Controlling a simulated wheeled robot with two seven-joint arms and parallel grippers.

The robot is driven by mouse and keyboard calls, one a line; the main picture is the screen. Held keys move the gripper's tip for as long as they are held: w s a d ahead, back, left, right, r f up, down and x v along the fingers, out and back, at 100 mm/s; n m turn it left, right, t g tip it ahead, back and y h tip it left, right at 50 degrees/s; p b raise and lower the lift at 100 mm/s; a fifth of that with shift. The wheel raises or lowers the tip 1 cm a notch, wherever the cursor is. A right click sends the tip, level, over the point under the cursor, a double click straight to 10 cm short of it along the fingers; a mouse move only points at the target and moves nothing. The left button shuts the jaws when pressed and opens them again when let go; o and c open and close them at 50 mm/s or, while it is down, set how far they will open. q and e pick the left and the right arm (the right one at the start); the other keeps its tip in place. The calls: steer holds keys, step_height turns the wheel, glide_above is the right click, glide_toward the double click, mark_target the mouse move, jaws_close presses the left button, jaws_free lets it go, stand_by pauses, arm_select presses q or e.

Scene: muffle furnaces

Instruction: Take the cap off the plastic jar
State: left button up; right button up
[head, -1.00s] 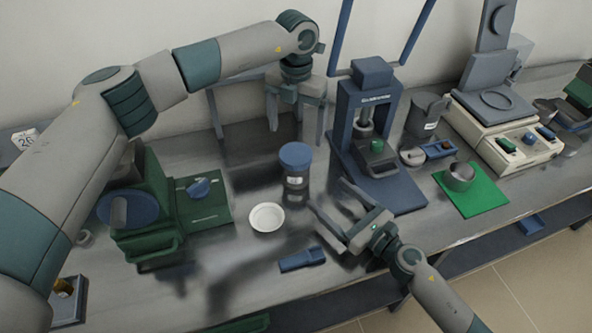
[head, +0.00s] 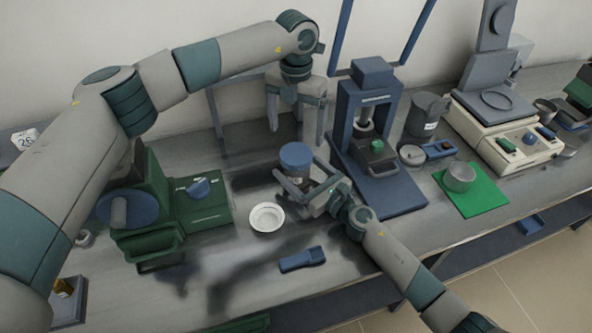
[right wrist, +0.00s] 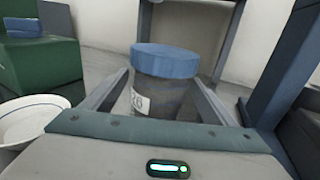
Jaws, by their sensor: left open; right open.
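The plastic jar (head: 296,174) stands upright on the bench with its blue cap (head: 296,156) on top. In the right wrist view the jar (right wrist: 165,97) is a dark grey body with a white label, under the blue cap (right wrist: 165,60). My right gripper (head: 293,184) is open, with its fingers on either side of the jar's body, below the cap. Whether the fingers touch the jar is not clear. My left gripper (head: 296,138) is open and empty, pointing down above and behind the jar; its fingers look apart from the cap.
A white bowl (head: 266,226) sits left of the jar, and a blue tool (head: 302,259) lies in front. A blue press (head: 385,190) stands close on the right. A green machine (head: 205,212) stands on the left. A green mat (head: 482,202) holds a metal cup.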

steer(key=shift+w, duration=0.1)
jaws_close()
arm_select(q)
steer(key=m, duration=0.6)
steer(key=shift+m, duration=0.3)
steer(key=m, duration=1.4)
steer(key=shift+m, duration=0.3)
steer(key=m, duration=0.5)
steer(key=shift+m, duration=0.4)
steer(key=shift+f, duration=0.1)
